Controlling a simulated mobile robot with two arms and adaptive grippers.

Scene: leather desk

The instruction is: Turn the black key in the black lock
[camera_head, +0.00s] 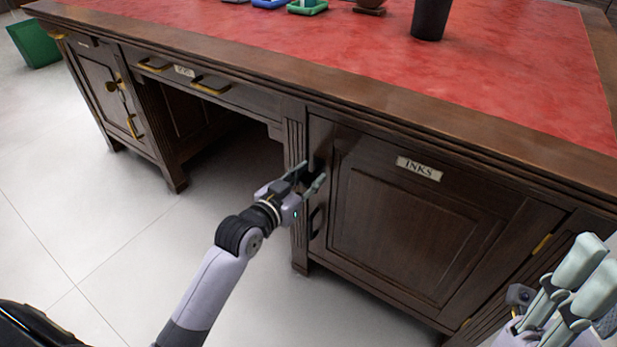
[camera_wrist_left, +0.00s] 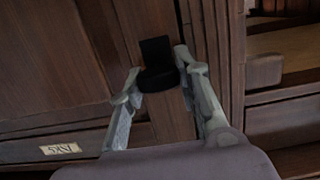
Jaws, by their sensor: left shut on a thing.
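My left gripper (camera_head: 311,174) is at the upper left edge of the dark wooden door labelled INKS (camera_head: 405,230). In the left wrist view my left gripper (camera_wrist_left: 158,72) is shut on a black piece (camera_wrist_left: 158,81), which looks like the black key. A flat black part (camera_wrist_left: 155,48) right behind it looks like the black lock. The key's shaft is hidden, and its turn angle cannot be told. My right gripper (camera_head: 590,275) is at the lower right, away from the lock; its finger gap is unclear.
A black handle (camera_head: 315,222) is on the door below my left gripper. The desk has a red leather top (camera_head: 340,45) with a black cup (camera_head: 432,17) on it. Open knee space lies left of the door.

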